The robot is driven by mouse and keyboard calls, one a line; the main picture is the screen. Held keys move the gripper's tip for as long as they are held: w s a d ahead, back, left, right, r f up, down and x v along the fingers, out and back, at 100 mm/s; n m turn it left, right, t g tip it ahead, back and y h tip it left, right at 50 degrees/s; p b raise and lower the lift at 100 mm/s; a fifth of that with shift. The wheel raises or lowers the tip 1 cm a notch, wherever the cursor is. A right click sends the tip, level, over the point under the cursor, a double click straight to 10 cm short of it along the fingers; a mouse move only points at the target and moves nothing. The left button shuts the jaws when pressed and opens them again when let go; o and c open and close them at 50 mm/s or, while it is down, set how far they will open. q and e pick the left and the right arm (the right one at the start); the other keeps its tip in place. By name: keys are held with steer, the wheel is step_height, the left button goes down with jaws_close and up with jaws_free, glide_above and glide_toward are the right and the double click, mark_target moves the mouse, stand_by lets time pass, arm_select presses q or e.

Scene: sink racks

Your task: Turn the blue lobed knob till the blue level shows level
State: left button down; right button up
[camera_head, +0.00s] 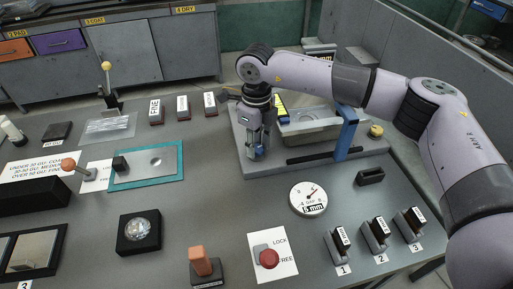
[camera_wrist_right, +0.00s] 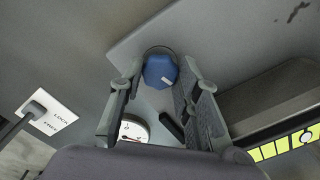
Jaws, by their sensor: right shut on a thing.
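The blue lobed knob (camera_wrist_right: 160,71) sits on the grey plate at the upper middle of the right wrist view. My right gripper (camera_wrist_right: 160,82) has a finger on each side of it and is shut on it. In the head view my right gripper (camera_head: 257,150) points down at the left end of the grey base plate (camera_head: 290,160) and hides most of the knob. A yellow-green strip with dark marks (camera_wrist_right: 288,146) shows at the right edge of the wrist view; I cannot read its level. My left gripper is in neither view.
A blue upright bracket (camera_head: 347,132) and a grey tray (camera_head: 312,130) stand right of my gripper. A round dial (camera_head: 308,198) lies in front of the plate. Labelled black blocks (camera_head: 375,235) and a red knob on a lock card (camera_head: 268,258) are nearer. My arm spans the upper right.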

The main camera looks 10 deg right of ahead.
steer(key=shift+s+f+n, duration=0.15)
steer(key=shift+f+n, duration=0.1)
steer(key=shift+n, duration=0.25)
steer(key=o, duration=1.1)
steer(key=shift+o, duration=0.2)
steer(key=shift+r, duration=0.1)
steer(key=shift+r, duration=0.2)
step_height(320, 180, up, 12)
steer(key=shift+f, duration=0.15)
